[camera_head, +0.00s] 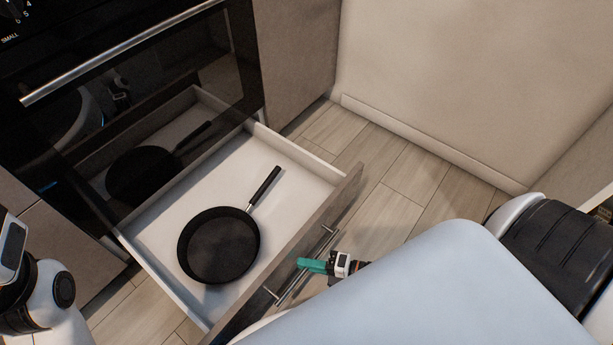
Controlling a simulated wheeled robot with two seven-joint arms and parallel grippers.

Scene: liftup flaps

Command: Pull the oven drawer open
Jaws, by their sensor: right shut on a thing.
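The oven drawer (320,180) is pulled out below the oven, with its pale inside showing. A black frying pan (218,245) lies in it, its handle pointing up and right. The bar handle (322,246) runs along the drawer's front panel. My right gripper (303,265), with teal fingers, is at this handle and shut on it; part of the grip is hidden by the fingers. My left arm shows at the lower left edge, but its gripper fingers are not in view.
The black oven door (170,90) with its long metal handle (120,52) is shut above the drawer. A cabinet (298,60) stands right of the oven. Wood-look floor (395,185) is clear right of the drawer, up to the pale wall (460,80).

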